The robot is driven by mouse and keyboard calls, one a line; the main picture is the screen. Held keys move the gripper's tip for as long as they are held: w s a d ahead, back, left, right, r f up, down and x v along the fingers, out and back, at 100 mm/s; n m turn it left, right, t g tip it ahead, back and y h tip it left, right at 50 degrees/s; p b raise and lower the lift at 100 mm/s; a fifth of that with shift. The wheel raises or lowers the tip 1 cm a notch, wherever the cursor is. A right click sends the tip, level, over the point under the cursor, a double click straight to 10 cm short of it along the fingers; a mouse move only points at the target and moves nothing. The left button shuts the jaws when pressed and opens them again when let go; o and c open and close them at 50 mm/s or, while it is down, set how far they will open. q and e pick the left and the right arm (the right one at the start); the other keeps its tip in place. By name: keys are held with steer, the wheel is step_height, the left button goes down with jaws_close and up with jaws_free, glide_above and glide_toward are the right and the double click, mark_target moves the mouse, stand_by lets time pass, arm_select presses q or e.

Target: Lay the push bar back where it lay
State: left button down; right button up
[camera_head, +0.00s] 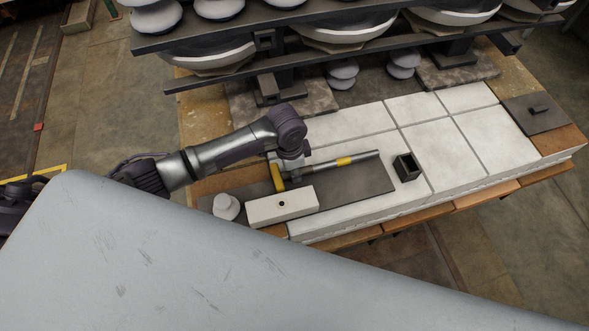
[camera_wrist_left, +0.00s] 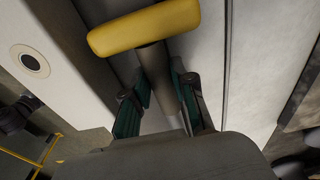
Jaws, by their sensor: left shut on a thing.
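The push bar is a grey rod with a yellow crosspiece (camera_head: 278,178) at its left end and a yellow band (camera_head: 344,161) farther along. My left gripper (camera_head: 291,172) comes down over the rod near the crosspiece and is shut on it. In the left wrist view the rod (camera_wrist_left: 153,62) runs between the green-padded fingers of my left gripper (camera_wrist_left: 160,105), with the yellow crosspiece (camera_wrist_left: 145,27) beyond them. The bar is level, over or on the dark mat (camera_head: 360,185); I cannot tell whether it touches. My right gripper is not in view.
A white block with a hole (camera_head: 270,209) lies just in front of the bar. A small white insulator (camera_head: 226,207) stands left of it, and an open black box (camera_head: 406,167) stands right. Racks of insulators (camera_head: 340,55) overhang the back. White slabs (camera_head: 465,140) at right are clear.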

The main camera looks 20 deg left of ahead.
arm_select(q)
steer(key=shift+f, duration=0.45)
steer(key=c, duration=0.9)
jaws_free()
steer(key=shift+o, duration=0.2)
step_height(320, 180, up, 12)
steer(key=shift+s+a, duration=0.2)
steer(key=shift+a, duration=0.25)
